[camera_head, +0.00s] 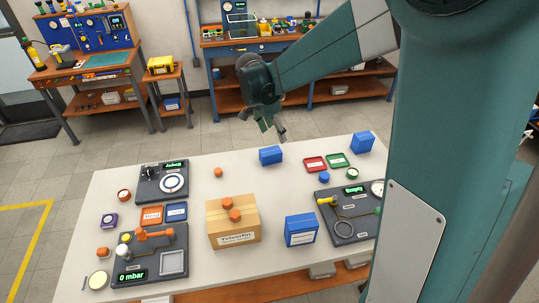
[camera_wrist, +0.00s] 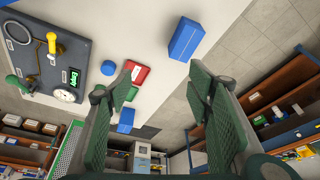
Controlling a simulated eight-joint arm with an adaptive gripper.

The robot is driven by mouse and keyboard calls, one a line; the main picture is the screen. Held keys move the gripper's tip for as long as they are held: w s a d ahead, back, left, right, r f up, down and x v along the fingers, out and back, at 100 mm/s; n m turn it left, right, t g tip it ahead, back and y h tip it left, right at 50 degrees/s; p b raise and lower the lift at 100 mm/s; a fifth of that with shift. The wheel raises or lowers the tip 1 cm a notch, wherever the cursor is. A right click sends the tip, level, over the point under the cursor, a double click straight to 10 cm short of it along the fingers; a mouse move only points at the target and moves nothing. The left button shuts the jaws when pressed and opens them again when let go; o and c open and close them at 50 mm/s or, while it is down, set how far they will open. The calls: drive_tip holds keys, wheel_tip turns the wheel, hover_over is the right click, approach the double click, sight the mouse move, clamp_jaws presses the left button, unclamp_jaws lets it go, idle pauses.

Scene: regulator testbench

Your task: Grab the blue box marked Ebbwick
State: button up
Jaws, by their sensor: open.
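Three blue boxes show on the white table in the head view; I cannot read the name Ebbwick on any. One box (camera_head: 271,156) stands near the far edge; it also shows in the wrist view (camera_wrist: 186,39), ahead of the fingers. A second box (camera_head: 362,143) stands at the far right and looks smaller in the wrist view (camera_wrist: 126,119). A third, larger box (camera_head: 301,231) with an unreadable white label stands front right of centre. My gripper (camera_head: 272,129) is open and empty, above the far edge, apart from the nearest box; its fingers frame the wrist view (camera_wrist: 158,115).
A cardboard box (camera_head: 233,225) with orange knobs on top stands mid-table. A red tray (camera_head: 315,164), a green tray (camera_head: 335,160) and a blue cylinder (camera_head: 324,178) lie right. Dark instrument panels (camera_head: 162,183) stand left and right. Bare tabletop shows around the far blue box.

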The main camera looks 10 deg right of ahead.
sight(270, 151)
drive_tip(key=w+a+f+m, duration=0.1)
drive_tip(key=w+f, duration=0.1)
drive_tip(key=f, duration=0.2)
drive_tip(key=w+f+m+g, duration=0.1)
drive_tip(key=w+f, duration=0.2)
drive_tip(key=w+a+f+m+h, duration=0.1)
drive_tip(key=w+f+m, duration=0.1)
drive_tip(key=f, duration=0.2)
drive_tip(key=shift+w+a+f+b, duration=0.25)
drive_tip(key=shift+a+f+b, duration=0.05)
drive_tip(key=shift+f+b, duration=0.1)
drive_tip(key=shift+x, duration=1.25)
drive_tip(key=shift+x, duration=2.6)
drive_tip(key=shift+s, duration=0.15)
drive_tip(key=shift+f+b, duration=0.2)
drive_tip(key=shift+b, duration=0.35)
